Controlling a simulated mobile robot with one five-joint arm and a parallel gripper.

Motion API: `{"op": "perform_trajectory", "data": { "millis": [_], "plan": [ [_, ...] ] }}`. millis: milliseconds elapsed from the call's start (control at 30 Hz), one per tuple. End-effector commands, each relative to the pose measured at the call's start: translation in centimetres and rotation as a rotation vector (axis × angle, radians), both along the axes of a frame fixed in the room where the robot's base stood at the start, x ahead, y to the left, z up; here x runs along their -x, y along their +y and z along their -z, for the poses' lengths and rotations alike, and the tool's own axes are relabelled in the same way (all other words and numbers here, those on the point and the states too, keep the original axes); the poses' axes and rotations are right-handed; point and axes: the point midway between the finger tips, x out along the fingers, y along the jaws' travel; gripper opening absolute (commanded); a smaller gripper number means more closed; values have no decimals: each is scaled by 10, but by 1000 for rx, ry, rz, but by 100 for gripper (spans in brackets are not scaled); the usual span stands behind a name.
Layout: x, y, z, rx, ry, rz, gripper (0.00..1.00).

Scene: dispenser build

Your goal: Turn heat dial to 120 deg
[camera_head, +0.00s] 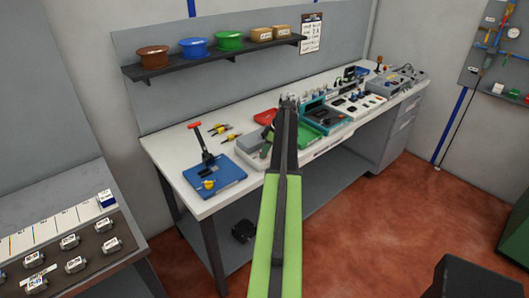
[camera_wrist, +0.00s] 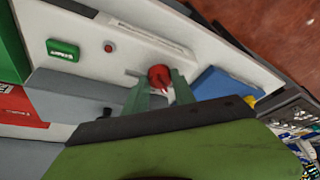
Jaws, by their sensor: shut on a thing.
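The heat dial (camera_wrist: 159,76) is a round red knob with a small white mark, on the white face of a device (camera_wrist: 185,45) in the wrist view. My gripper (camera_wrist: 160,88) has one finger on each side of it and is shut on it. The exact angle of the dial cannot be read. In the head view my gripper (camera_head: 288,102) and arm reach over the bench and hide the dial.
A small red button (camera_wrist: 108,46) and a green rocker or display (camera_wrist: 62,49) sit beside the dial. On the bench (camera_head: 172,150) a blue-based lever press (camera_head: 212,176) stands left of my arm. A green mat (camera_head: 308,137) and teal-edged equipment (camera_head: 325,115) lie to the right.

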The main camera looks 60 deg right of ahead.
Motion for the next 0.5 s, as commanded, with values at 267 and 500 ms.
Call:
{"op": "perform_trajectory", "data": {
  "millis": [267,500],
  "plan": [
    [2,4,0,2,1,230,0],
    [2,6,0,3,1,459,0]
  ]
}}
